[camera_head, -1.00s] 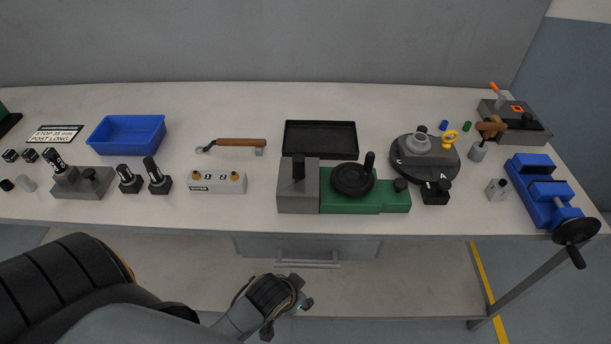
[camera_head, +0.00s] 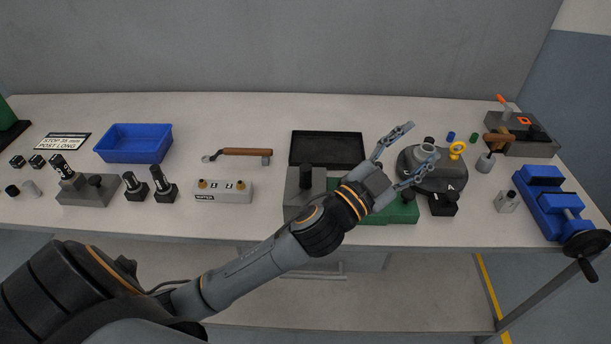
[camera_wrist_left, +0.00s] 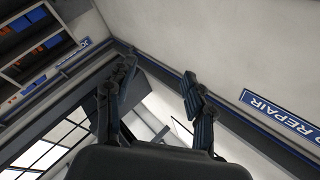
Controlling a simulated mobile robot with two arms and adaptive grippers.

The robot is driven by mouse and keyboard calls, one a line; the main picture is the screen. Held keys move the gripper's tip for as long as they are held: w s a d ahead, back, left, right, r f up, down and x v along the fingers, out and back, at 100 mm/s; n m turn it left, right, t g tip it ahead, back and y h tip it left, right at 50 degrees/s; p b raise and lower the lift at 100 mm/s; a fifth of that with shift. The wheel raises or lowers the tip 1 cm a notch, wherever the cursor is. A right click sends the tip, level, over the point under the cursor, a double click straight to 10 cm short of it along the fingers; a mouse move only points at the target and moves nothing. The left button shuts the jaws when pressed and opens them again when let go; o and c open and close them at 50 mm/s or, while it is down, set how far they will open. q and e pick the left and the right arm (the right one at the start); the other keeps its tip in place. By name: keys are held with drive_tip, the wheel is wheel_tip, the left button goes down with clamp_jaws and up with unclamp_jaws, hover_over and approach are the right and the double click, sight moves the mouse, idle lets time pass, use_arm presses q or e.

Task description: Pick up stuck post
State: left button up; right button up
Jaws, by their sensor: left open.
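Several dark posts stand at the left of the bench in the head view. I cannot tell from the picture which post is stuck. My left gripper (camera_head: 422,142) is open and empty, its fingers spread above the round black fixture (camera_head: 440,183) with a grey ring, far right of these posts. Both fingers also show in the left wrist view (camera_wrist_left: 158,85), with nothing between them. My right gripper is out of view.
My left forearm hides part of the green fixture (camera_head: 402,211). A blue vise (camera_head: 550,203) stands at right. A sign (camera_head: 62,142) reads "STOP 35 mm POST LONG".

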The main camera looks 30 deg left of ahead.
use_arm(q)
drive_tip(key=s+d+r+m+g+h, duration=0.3)
drive_tip(key=d+r+m+g+h, duration=0.55)
drive_tip(key=m+h, duration=0.6)
drive_tip(key=m+g+y, duration=0.5)
drive_tip(key=g+y, duration=0.7)
drive_tip(key=y, duration=1)
approach(306, 167)
drive_tip(key=shift+h, duration=0.25)
drive_tip(key=f, duration=0.2)
drive_tip(key=a+f+p, duration=0.1)
drive_tip(key=f, duration=0.2)
drive_tip(key=shift+s+f, duration=0.15)
drive_tip(key=shift+d+f+p, duration=0.1)
drive_tip(key=shift+f+p, duration=0.4)
drive_tip(key=shift+p, duration=0.05)
wheel_tip(306, 167, down, 4)
drive_tip(key=shift+d+r+p, duration=0.15)
drive_tip(key=shift+p, duration=0.5)
drive_tip(key=shift+f, duration=0.4)
